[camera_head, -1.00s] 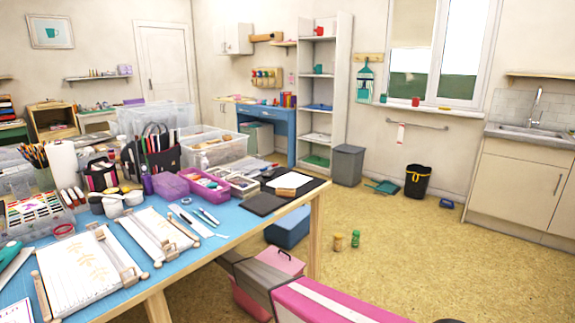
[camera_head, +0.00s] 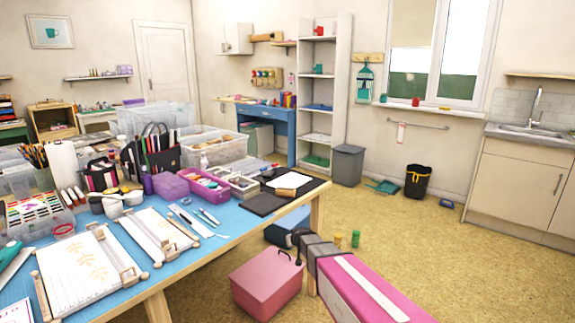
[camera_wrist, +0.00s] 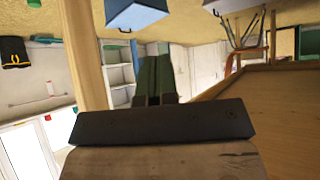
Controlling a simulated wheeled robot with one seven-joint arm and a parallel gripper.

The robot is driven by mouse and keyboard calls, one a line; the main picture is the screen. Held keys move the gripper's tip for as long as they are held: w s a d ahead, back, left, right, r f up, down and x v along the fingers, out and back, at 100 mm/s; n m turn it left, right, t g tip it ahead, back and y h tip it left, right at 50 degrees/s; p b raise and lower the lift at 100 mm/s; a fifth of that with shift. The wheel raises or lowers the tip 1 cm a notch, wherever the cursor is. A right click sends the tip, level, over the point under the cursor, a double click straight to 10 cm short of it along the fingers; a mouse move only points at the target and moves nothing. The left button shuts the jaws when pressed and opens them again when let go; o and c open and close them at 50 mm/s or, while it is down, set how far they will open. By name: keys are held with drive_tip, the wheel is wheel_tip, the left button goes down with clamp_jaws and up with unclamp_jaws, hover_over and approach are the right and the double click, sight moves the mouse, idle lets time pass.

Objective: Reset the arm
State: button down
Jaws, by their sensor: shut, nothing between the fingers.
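My arm, pink with a white strip and grey toward its end, reaches in from the bottom right of the head view. My gripper (camera_head: 301,240) is at its far end, beside the table's right front corner and below the tabletop level. In the wrist view the two dark fingers of my gripper (camera_wrist: 153,78) lie together with nothing between them. The wrist view is turned over, with the floor at the top.
The craft table (camera_head: 240,222) carries stamps, inkpads and tools at left. A pink box (camera_head: 266,286) and a blue box (camera_head: 284,232) stand on the floor close to my gripper. Two small jars (camera_head: 355,239) stand beyond.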

drive_tip(key=s+d+r+m+g+h, duration=0.1)
drive_tip(key=s+d+g, duration=0.3)
drive_tip(key=s+d, duration=0.4)
drive_tip(key=s+d+r+m+g+h, duration=0.1)
drive_tip(key=s+d+g, duration=0.4)
drive_tip(key=s, duration=1.7)
drive_tip(key=d+r+m, duration=0.1)
drive_tip(key=d+r, duration=0.1)
drive_tip(key=d, duration=0.1)
drive_tip(key=shift+d+r+m+h, duration=0.2)
drive_tip(key=shift+r+m+h, duration=0.05)
drive_tip(key=shift+m+h, duration=0.05)
